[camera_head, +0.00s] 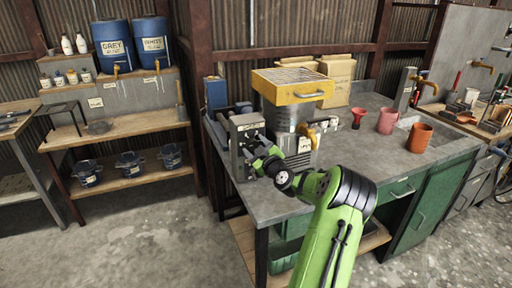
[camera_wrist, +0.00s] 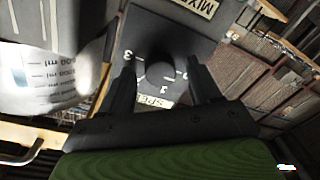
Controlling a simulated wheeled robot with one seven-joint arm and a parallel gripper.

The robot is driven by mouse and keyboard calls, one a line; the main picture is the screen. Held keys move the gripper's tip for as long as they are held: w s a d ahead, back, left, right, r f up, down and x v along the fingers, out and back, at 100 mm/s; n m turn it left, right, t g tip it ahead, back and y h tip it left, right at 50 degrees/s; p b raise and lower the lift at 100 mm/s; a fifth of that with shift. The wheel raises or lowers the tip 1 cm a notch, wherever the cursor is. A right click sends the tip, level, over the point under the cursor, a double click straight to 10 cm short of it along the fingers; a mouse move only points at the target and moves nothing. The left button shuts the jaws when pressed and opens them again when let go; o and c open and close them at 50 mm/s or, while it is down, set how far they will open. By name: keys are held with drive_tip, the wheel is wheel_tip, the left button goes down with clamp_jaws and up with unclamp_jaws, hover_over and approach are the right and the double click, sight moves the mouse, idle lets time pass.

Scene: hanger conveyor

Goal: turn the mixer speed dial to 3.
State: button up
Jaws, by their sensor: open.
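The mixer's grey control box (camera_head: 246,124) stands at the left end of the grey workbench. In the wrist view its dark panel (camera_wrist: 185,30) carries a "MIX…" label, a partly covered "SPE…" label and white scale marks, with a 3 on the left. The round dark speed dial (camera_wrist: 160,66) is in the middle of the panel. My gripper (camera_wrist: 161,72) is open, with one finger on each side of the dial; I cannot tell whether they touch it. The dial's pointer is too dark to read.
A metal container (camera_head: 287,117) under a yellow-framed tray (camera_head: 293,84) stands right behind the box. A red funnel (camera_head: 358,117), a pink cup (camera_head: 387,120) and an orange cup (camera_head: 418,137) stand farther right. The bench front has free room.

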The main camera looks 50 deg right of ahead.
drive_tip(key=shift+c, duration=0.3)
drive_tip(key=c, duration=1)
